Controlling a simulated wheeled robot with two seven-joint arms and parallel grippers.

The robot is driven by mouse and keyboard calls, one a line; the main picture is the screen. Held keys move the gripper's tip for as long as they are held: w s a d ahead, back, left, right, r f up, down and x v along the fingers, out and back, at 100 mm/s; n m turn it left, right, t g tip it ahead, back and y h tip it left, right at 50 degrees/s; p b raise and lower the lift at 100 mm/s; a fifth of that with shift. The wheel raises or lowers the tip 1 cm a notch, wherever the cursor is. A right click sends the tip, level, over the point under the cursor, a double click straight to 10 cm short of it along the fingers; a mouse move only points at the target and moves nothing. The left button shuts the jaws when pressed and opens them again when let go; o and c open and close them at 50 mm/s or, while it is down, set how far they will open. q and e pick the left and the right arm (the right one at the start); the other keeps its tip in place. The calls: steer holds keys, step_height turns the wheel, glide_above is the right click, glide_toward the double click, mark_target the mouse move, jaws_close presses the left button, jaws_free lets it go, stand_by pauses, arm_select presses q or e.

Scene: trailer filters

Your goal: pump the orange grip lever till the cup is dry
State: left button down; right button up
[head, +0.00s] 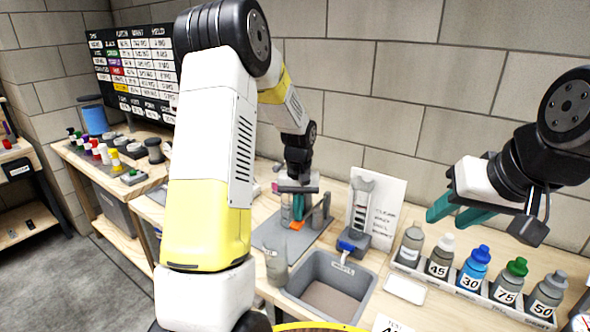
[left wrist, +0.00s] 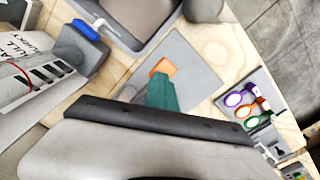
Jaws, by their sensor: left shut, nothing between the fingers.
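The orange grip lever (head: 296,225) shows as a small orange piece over a grey plate (head: 268,236) on the bench. It also shows in the left wrist view as an orange patch (left wrist: 163,68) just past my fingertips. My left gripper (head: 298,208) is shut and empty, pointing down close above the orange piece; I cannot tell whether it touches. A greyish see-through cup (head: 276,270) stands at the plate's front edge; its contents cannot be made out. My right gripper (head: 455,212) is open and empty, above the row of bottles.
A grey sink (head: 330,262) lies right of the plate. A stand with a blue part (head: 350,244) and a white sign (head: 388,205) are behind it. Several labelled bottles (head: 471,268) fill a rack at right. Colored rings (left wrist: 234,99) lie on a tray.

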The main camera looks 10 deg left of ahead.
arm_select(q)
steer(key=shift+r, duration=3.1)
steer(key=shift+f, duration=0.15)
steer(key=shift+f, duration=3.15)
steer(key=shift+r, duration=3.3)
steer(key=shift+f, duration=0.15)
